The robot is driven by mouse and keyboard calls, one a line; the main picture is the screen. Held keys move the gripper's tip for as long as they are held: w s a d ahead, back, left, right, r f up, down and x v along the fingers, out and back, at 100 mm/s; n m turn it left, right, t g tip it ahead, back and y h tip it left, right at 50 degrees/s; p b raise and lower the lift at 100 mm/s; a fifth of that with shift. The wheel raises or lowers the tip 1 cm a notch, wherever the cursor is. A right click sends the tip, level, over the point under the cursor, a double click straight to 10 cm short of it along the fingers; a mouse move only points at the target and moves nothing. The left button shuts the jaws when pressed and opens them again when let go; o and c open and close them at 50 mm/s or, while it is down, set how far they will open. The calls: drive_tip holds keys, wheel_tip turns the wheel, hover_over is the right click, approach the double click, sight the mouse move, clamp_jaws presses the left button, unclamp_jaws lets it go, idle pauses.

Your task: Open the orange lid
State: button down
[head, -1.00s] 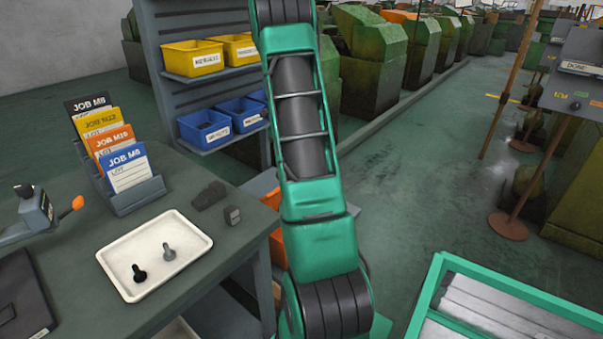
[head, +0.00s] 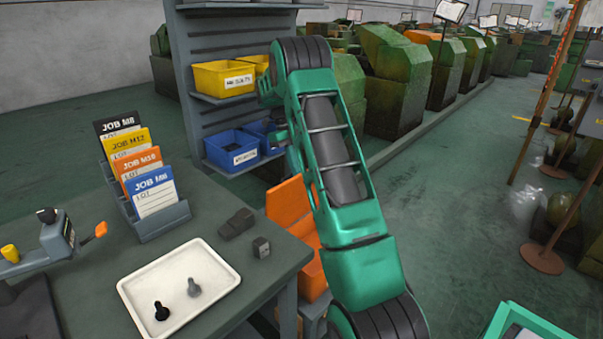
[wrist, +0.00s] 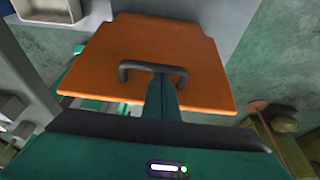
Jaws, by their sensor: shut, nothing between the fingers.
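The orange lid (wrist: 200,50) fills the upper middle of the wrist view as a flat panel with a dark bar handle (wrist: 137,66). In the head view, orange surfaces (head: 288,201) show beside the bench, partly hidden behind my arm. I cannot tell there how far the lid is raised. My fingertips are not clear in the head view.
The grey bench (head: 225,300) holds a white tray (head: 137,292) with two bolts, a job card rack (head: 165,222) and small dark blocks. A shelf rack (head: 197,130) with yellow and blue bins stands behind. Open floor (head: 455,190) lies to the right.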

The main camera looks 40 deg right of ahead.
drive_tip(key=shift+w+d, duration=0.1)
drive_tip(key=shift+w, duration=0.15)
idle(0.3)
